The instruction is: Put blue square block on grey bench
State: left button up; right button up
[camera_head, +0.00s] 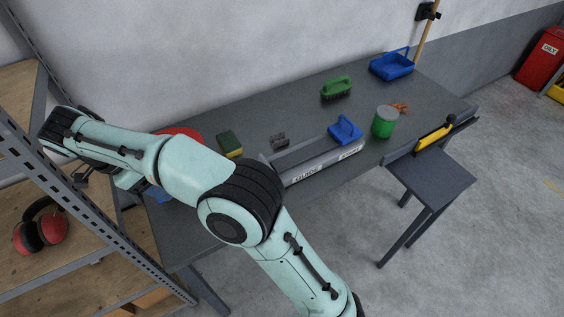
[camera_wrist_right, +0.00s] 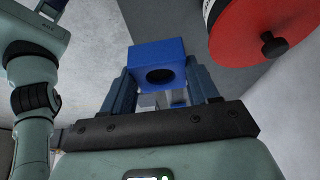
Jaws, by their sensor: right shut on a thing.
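The blue square block (camera_wrist_right: 157,65), with a dark round hole in its face, is between the fingers of my right gripper (camera_wrist_right: 163,85) in the right wrist view. The gripper is shut on it. The grey bench (camera_head: 300,108) runs along the wall in the head view, its top partly hidden by my arm. Part of my other arm shows at the left of the right wrist view, with what looks like my left gripper (camera_wrist_right: 50,8) cut off by the top edge.
On the bench are a sponge (camera_head: 229,144), a green brush (camera_head: 336,88), a guide channel (camera_head: 313,163) with a blue piece (camera_head: 345,130), a green-labelled can (camera_head: 384,122) and a blue tray (camera_head: 392,66). A shelf rack (camera_head: 98,210) stands left. A red round thing (camera_wrist_right: 263,38) is near the right gripper.

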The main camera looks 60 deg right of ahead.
jog(key=shift+s+r+m, duration=0.15)
jog(key=shift+r+m, duration=0.15)
notch_tip(320, 180, down, 15)
jog(key=b, duration=0.3)
pick_arm(q)
jog(key=shift+s+f, duration=0.2)
jog(key=shift+f, duration=0.45)
jog(key=shift+s+f, duration=0.25)
jog(key=shift+f, duration=0.35)
jog(key=shift+s+f, duration=0.2)
jog(key=shift+f, duration=0.45)
pick_arm(e)
jog(key=shift+f, duration=2.55)
jog(key=shift+f+b, duration=0.15)
jog(key=shift+b, duration=0.2)
pick_arm(q)
jog(key=shift+f, duration=0.1)
pick_arm(e)
jog(key=o, duration=1.3)
jog(key=shift+o, duration=0.2)
